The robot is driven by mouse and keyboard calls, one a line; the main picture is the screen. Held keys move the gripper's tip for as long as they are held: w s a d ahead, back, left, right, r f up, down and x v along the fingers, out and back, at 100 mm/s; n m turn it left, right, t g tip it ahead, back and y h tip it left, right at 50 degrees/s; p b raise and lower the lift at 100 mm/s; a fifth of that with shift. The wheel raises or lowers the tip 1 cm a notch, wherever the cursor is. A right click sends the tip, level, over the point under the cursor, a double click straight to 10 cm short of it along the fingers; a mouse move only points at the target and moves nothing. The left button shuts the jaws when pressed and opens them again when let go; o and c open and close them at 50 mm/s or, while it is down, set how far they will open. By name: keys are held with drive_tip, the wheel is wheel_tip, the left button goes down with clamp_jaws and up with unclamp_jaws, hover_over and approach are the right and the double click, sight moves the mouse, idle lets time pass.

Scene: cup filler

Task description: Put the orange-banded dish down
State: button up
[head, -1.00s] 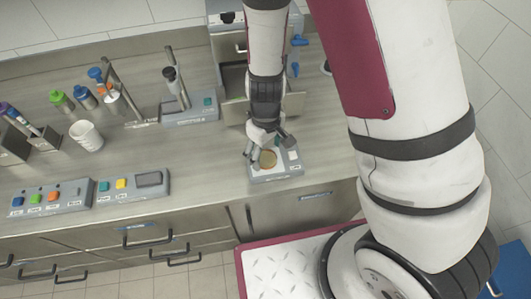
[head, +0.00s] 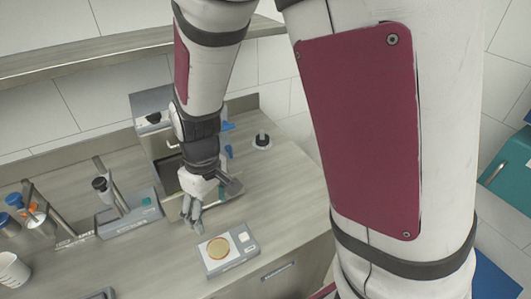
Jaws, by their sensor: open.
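The orange-banded dish (head: 219,248) is a small round dish with an orange-brown top. It rests flat on a small grey device with a pale plate (head: 229,262) near the counter's front edge. My gripper (head: 193,222) is open and empty, above and behind the dish, to its upper left in the head view. The fingers are apart from the dish and point downward.
A grey cabinet-like machine (head: 150,105) with blue handles stands behind my gripper. A stand device (head: 126,215), tube holders and a white cup (head: 12,270) are on the left. The counter (head: 285,205) right of the dish is mostly clear.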

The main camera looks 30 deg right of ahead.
drive_tip(key=s+d+r+m+t, duration=0.1)
drive_tip(key=s+d+r+m, duration=0.1)
drive_tip(key=r, duration=0.5)
drive_tip(key=s+d+r+m+t, duration=0.2)
drive_tip(key=s+d+r, duration=0.3)
drive_tip(key=s+r, duration=0.1)
drive_tip(key=s+d+r+m+t, duration=0.2)
drive_tip(key=s+d+r, duration=0.1)
drive_tip(key=r, duration=0.6)
drive_tip(key=shift+s+d+h, duration=0.15)
drive_tip(key=shift+s+h, duration=0.15)
drive_tip(key=shift+s, duration=0.45)
drive_tip(key=shift+r, duration=0.1)
